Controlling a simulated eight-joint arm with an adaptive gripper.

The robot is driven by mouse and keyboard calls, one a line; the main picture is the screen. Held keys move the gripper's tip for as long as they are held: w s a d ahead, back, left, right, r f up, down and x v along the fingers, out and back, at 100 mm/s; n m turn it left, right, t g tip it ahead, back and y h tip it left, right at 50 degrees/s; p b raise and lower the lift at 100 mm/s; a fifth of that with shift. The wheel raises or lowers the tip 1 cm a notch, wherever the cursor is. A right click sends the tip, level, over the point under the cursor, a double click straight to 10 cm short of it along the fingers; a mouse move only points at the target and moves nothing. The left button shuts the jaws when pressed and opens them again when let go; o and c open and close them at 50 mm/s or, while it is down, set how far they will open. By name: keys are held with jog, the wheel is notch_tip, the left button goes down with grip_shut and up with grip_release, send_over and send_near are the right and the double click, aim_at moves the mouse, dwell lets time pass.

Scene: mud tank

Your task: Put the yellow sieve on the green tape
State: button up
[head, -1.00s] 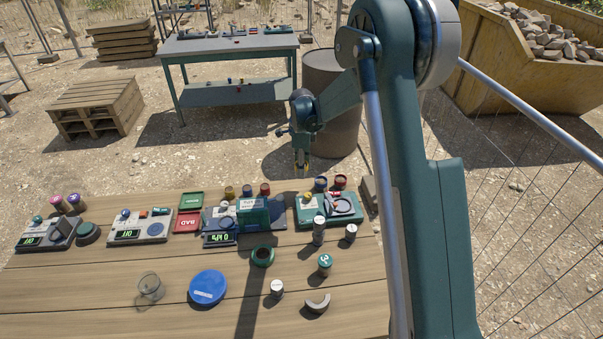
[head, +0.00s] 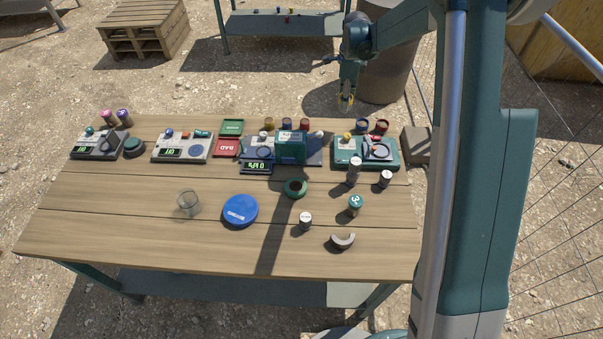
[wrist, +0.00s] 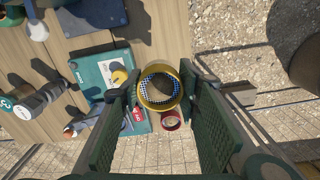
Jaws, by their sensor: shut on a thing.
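The yellow sieve (wrist: 143,98) is a yellow ring with a mesh across it. It sits between the two dark green fingers of my gripper (wrist: 160,92) in the wrist view, which is shut on it. In the head view my gripper (head: 347,100) holds the sieve in the air at the table's back edge, right of centre, behind the green case. The green tape (head: 296,188) is a dark green ring lying flat mid-table, nearer the front and left of my gripper. Its top is clear. I cannot make out the tape in the wrist view.
The green case (head: 345,163), a green boxy device (head: 291,147) and small jars stand between my gripper and the tape. Upright cylinders (head: 354,172) stand right of the tape. A blue disc (head: 240,211) and a glass (head: 188,204) lie front left. A barrel (head: 388,60) stands behind.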

jog(key=r, duration=0.5)
jog(key=shift+s+a+r, duration=0.25)
jog(key=shift+a+r, duration=0.05)
jog(key=s+a, duration=0.3)
jog(key=s, duration=0.1)
jog(key=s+a, duration=0.4)
jog(key=s, duration=0.1)
jog(key=s+a, duration=0.3)
jog(key=s, duration=0.2)
jog(key=shift+s+a+r, duration=0.2)
jog(key=shift+a+r, duration=0.1)
jog(key=shift+a, duration=0.1)
jog(key=s+a, duration=0.3)
jog(key=s, duration=0.5)
jog(key=s+a, duration=0.3)
jog(key=s, duration=0.6)
send_over(296, 186)
jog(key=shift+f, duration=2.85)
jog(key=shift+f, duration=0.1)
jog(key=shift+f+b, duration=0.4)
jog(key=shift+f, duration=2.45)
jog(key=shift+f, duration=2.1)
